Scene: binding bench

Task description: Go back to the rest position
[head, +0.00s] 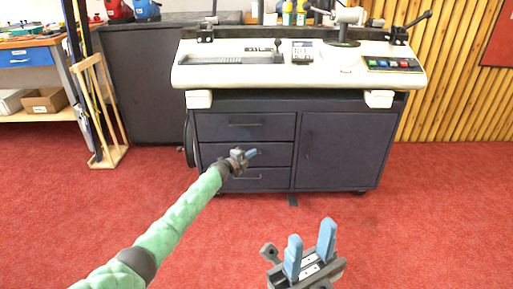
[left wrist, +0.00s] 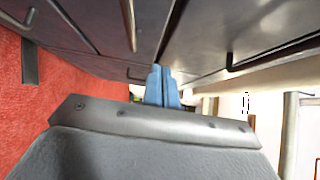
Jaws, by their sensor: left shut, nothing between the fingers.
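My left gripper (head: 253,153) is in the middle of the head view, in front of the drawers of the dark cabinet (head: 345,150). Its green-sleeved arm reaches in from the lower left. In the left wrist view its blue fingers (left wrist: 161,86) are together with nothing between them. My right gripper (head: 311,234) is at the bottom of the head view over the red floor. Its two blue fingers point up and stand apart, with nothing between them.
A white binding machine (head: 300,75) with levers and coloured buttons tops the cabinet. A wooden rack (head: 107,155) stands on the floor at left, beside a workbench (head: 35,42) with boxes below. Red carpet (head: 420,220) is clear at the right and front.

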